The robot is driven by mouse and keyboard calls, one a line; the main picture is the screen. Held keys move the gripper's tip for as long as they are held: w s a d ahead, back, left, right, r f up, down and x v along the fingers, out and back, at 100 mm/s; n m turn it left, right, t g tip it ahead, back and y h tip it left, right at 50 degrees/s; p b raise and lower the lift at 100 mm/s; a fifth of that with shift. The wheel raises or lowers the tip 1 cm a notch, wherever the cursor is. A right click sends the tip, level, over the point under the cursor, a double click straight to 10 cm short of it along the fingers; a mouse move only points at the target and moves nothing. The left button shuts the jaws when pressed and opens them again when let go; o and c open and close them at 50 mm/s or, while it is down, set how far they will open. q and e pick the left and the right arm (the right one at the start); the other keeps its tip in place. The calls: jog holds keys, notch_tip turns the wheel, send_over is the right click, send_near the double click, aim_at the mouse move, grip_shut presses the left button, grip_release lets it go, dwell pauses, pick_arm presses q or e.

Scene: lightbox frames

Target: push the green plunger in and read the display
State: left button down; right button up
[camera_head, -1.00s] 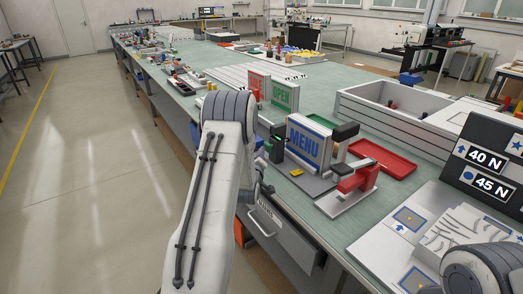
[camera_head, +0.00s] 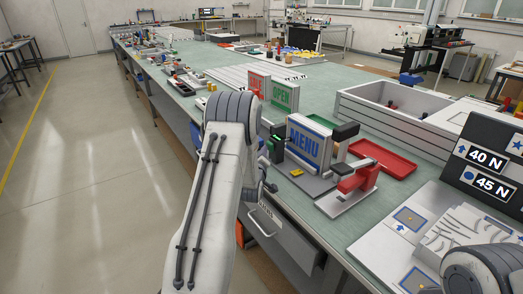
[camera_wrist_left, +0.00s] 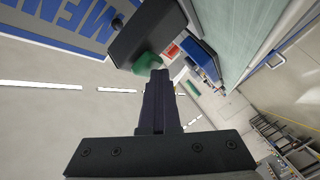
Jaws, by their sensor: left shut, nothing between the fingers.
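The green plunger (camera_wrist_left: 150,63) shows in the left wrist view at the lower side of a dark block (camera_wrist_left: 147,32). In the head view, the dark device with green parts (camera_head: 276,148) stands upright beside the MENU sign at the table's near edge. My left gripper (camera_wrist_left: 160,74) is shut and empty, its fingertips right by the plunger. I cannot tell whether they touch it. In the head view my left arm largely hides that gripper. I see no readable display on the device. My right gripper is out of view; only part of that arm shows.
The MENU sign (camera_head: 308,145) stands close to the device. A red clamp-like fixture (camera_head: 358,177) and a red tray (camera_head: 383,158) are to its right. A black board reading 40 N and 45 N (camera_head: 487,168) is farther right. The floor at left is clear.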

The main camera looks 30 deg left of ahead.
pick_arm(q)
jog(key=shift+s, duration=0.1)
jog(key=shift+s+a+b, duration=0.15)
jog(key=shift+s+a, duration=0.1)
jog(key=shift+s, duration=0.35)
jog(key=shift+s+a+b, duration=0.1)
jog(key=shift+s+a, duration=0.15)
jog(key=shift+s, duration=0.35)
jog(key=shift+s+a+b, duration=0.15)
jog(key=shift+s+a, duration=0.1)
jog(key=shift+s, duration=0.35)
jog(key=shift+a, duration=0.1)
jog(key=s, duration=0.1)
jog(key=s+a, duration=0.1)
jog(key=s, duration=0.2)
jog(key=shift+s+a+b, duration=0.3)
jog(key=shift+a+b, duration=0.05)
jog(key=shift+a, duration=0.05)
